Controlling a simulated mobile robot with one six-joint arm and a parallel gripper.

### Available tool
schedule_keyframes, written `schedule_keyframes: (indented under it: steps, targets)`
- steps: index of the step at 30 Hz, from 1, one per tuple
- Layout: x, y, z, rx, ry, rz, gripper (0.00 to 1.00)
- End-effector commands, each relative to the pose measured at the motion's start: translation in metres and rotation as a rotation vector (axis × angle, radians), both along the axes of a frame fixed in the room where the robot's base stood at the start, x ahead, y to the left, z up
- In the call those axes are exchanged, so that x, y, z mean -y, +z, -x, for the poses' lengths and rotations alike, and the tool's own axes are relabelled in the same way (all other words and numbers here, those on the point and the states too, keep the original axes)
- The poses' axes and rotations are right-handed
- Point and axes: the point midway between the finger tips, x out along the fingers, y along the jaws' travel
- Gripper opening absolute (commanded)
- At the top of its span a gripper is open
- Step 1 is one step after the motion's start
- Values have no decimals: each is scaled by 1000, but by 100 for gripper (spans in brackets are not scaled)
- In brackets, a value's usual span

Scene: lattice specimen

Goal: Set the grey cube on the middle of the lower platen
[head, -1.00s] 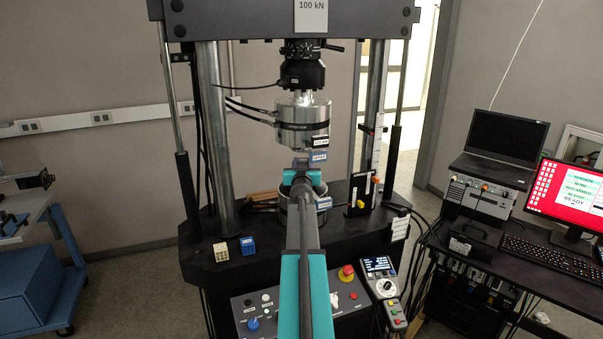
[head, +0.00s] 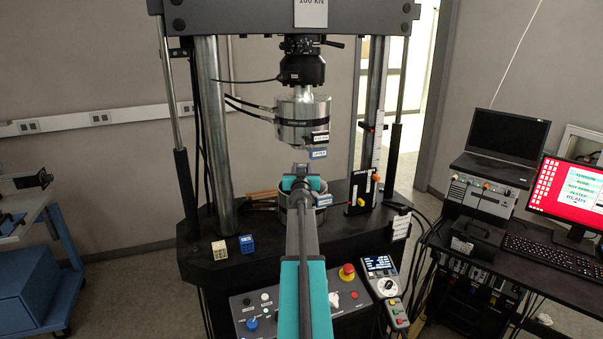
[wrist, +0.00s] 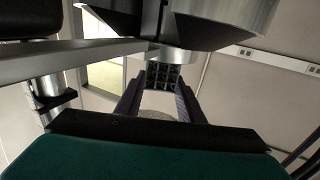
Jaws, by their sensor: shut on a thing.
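The grey cube (wrist: 163,73), a dark open lattice, is between the two fingers of my gripper (wrist: 161,82) in the wrist view. The gripper is shut on it. The lower platen (head: 320,209), a round metal block with a blue label, is mostly hidden behind my arm's end. A grey round surface, apparently this platen, shows between the fingers in the wrist view (wrist: 157,114). I cannot tell whether the cube touches it.
The upper platen (head: 302,120) hangs close above my arm's end; it also looms at the top of the wrist view. Steel columns (head: 214,135) stand on both sides. A beige cube (head: 220,250) and a blue cube (head: 247,244) sit front left on the machine's black table.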

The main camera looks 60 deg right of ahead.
Motion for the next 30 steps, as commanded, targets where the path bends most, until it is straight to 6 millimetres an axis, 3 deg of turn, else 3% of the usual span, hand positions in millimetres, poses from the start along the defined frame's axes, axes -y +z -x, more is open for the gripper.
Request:
schedule_keyframes:
  steps: [14,15,18,30]
  targets:
    - [0,-4,0,1,1,-1,13]
    - [0,-3,0,1,1,-1,38]
    - [0,-3,0,1,1,-1,54]
    - [0,-1,-1,0,1,0,54]
